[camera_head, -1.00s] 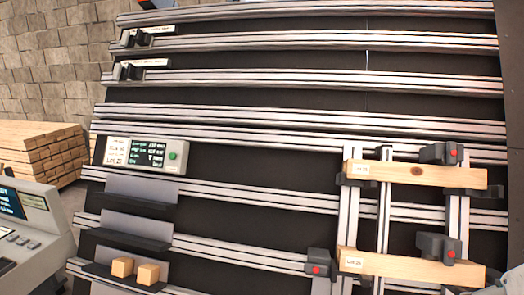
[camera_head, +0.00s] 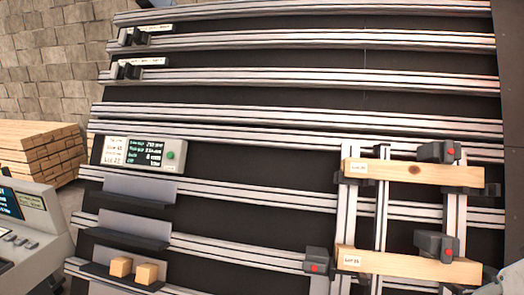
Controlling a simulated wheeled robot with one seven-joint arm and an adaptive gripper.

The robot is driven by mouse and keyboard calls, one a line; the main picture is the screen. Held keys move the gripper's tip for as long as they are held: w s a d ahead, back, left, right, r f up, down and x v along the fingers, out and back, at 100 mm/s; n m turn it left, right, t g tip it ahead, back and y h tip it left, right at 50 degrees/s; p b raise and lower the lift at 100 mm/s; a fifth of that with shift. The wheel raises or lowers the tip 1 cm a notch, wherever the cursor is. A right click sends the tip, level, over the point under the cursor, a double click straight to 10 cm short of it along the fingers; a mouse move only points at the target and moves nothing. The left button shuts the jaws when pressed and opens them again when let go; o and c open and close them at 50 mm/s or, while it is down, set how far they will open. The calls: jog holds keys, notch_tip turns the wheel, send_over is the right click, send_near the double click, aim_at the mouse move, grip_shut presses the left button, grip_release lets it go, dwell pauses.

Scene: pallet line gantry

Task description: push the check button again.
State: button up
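A grey check panel (camera_head: 143,155) is mounted on the rails at the left of the middle. It has a white label, a dark screen with light text too small to read, and a round green button (camera_head: 170,155) at its right end. Nothing touches the button. Two light wooden boards lie across upright rails at the right: an upper board (camera_head: 405,173) and a lower board (camera_head: 405,265). Each carries a small white label. My gripper does not show clearly in the head view.
Grey clamps with red buttons (camera_head: 437,151) (camera_head: 317,260) stand by the boards. Two small wooden blocks (camera_head: 133,269) sit on a dark shelf at lower left. A grey console (camera_head: 30,225) and stacked timber (camera_head: 40,150) stand at the left.

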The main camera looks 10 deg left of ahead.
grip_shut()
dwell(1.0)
